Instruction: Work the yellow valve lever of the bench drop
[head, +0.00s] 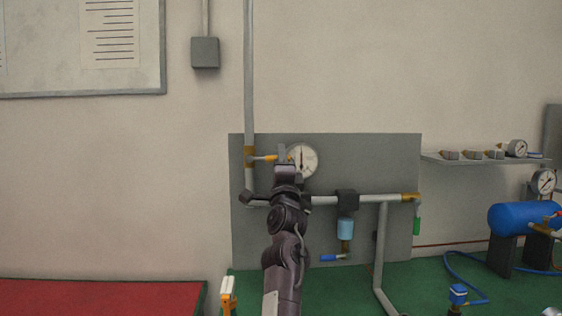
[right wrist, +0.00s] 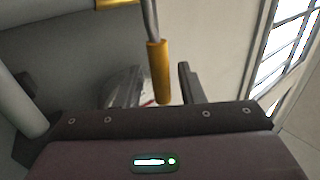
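The yellow valve lever (head: 268,157) sticks out to the right from a brass valve (head: 249,158) on the vertical grey pipe. In the right wrist view its yellow grip (right wrist: 159,72) hangs on a grey stem, its end between my two fingers. My right gripper (head: 289,158) is in front of the panel at the lever's free end; it also shows in the right wrist view (right wrist: 157,88). It is open, with a gap on both sides of the grip. The gripper partly hides the lever's end in the head view. My left gripper is not in view.
A round gauge (head: 303,161) sits close behind my right gripper. A horizontal pipe (head: 375,199) with a filter bowl (head: 345,229) crosses the grey panel (head: 395,160). A blue tank (head: 515,218) stands at the right.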

